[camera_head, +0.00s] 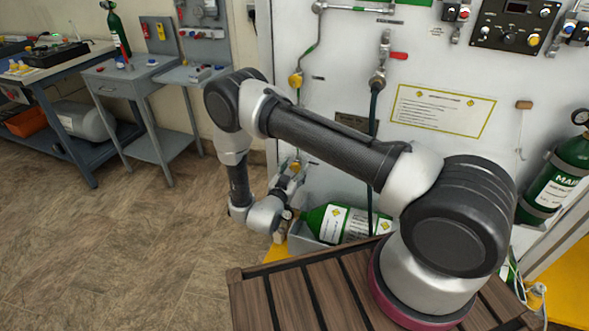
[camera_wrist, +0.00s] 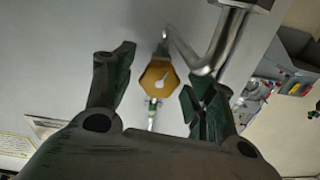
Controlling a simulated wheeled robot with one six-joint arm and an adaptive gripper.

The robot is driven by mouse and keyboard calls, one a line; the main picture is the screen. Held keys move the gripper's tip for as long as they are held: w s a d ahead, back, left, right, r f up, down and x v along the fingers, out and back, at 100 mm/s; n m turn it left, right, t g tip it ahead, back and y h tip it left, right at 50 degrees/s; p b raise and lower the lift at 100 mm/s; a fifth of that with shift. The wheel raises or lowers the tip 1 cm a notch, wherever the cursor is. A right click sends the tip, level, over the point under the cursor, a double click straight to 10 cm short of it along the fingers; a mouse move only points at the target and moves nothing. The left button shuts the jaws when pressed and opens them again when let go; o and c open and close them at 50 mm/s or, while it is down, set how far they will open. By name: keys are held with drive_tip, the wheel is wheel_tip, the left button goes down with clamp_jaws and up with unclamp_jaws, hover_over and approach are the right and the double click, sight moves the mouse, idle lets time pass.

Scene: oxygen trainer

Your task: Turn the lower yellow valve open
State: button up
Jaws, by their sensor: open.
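The lower yellow valve (camera_head: 295,166) is on the pale panel, partly hidden behind my gripper in the head view. In the wrist view a yellow six-sided valve body (camera_wrist: 158,77) with a light pointer-like mark on its face appears between my fingers. A thin metal stem runs above and below it. My gripper (camera_wrist: 157,75) is open, one dark green finger on each side of the valve, with visible gaps on both sides. In the head view my gripper (camera_head: 290,182) is low at the panel, beside the valve. I cannot tell how far the fingertips are from it in depth.
An upper yellow valve (camera_head: 296,79) sits on the same pipe line. A bent metal pipe (camera_wrist: 226,40) passes close by the right finger. A green cylinder (camera_head: 335,222) lies below, in a grey holder. A dark hose (camera_head: 373,140) hangs to the right. Floor at left is clear.

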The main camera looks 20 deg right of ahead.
drive_tip(key=shift+w+d, duration=0.15)
drive_tip(key=shift+w, duration=0.1)
drive_tip(key=shift+c, duration=0.3)
drive_tip(key=c, duration=1)
drive_tip(key=n, duration=0.4)
drive_tip(key=shift+n, duration=0.4)
drive_tip(key=o, duration=1.1)
drive_tip(key=shift+c, duration=0.2)
drive_tip(key=shift+s, duration=0.1)
